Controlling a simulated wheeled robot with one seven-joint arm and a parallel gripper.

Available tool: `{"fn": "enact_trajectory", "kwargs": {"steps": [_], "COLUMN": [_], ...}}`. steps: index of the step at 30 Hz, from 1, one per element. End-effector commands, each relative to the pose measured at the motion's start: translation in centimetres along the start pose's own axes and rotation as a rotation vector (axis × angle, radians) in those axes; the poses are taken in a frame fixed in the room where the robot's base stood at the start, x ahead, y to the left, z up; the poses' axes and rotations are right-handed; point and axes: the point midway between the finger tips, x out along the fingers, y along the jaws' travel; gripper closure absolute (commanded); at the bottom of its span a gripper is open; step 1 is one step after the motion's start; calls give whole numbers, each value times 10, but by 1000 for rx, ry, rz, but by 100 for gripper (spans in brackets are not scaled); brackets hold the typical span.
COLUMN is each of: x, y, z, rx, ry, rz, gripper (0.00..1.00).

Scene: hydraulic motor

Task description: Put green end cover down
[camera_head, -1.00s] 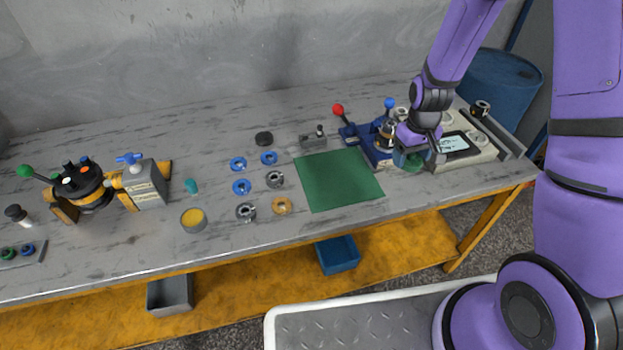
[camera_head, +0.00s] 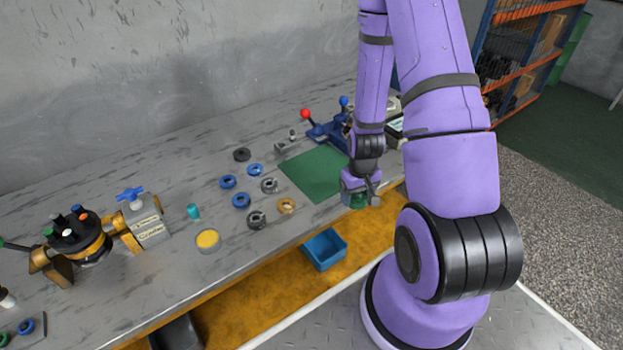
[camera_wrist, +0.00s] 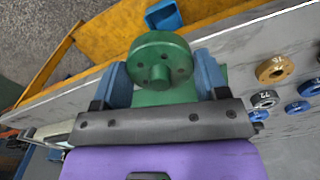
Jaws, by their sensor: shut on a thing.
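The green end cover (camera_wrist: 160,62) is a round green part with a central boss and small holes. It sits between the two blue fingers of my gripper (camera_wrist: 160,80) in the wrist view, and the gripper is shut on it. In the head view my gripper (camera_head: 360,198) hangs near the front right edge of the workbench, with a bit of the green end cover (camera_head: 357,202) showing below it. The green mat (camera_head: 313,177) lies flat on the bench just left of the gripper. Its near side looks bare.
Several blue and grey rings and a brass ring (camera_head: 286,205) lie left of the mat. A yellow-topped cup (camera_head: 207,241) stands near the front edge. A blue fixture with a red knob (camera_head: 305,113) stands behind the mat. A blue bin (camera_head: 324,249) sits on the lower shelf.

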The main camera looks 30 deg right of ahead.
Motion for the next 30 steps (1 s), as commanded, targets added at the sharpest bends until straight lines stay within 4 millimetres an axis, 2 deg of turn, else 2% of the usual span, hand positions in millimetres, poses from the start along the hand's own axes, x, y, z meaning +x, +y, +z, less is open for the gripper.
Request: {"fn": "enact_trajectory", "kwargs": {"steps": [6,15,18,26,30], "x": [5,10,12,13,30], "y": [-21,-46,-51,-58,-58], "z": [-47,-106,-118,-132,-133], "rx": [-6,-5,-2,-3,-1], "ry": [4,3,1,1,-2], "rz": [0,0,0,0,0], "gripper": [66,66,66,66,66]}}
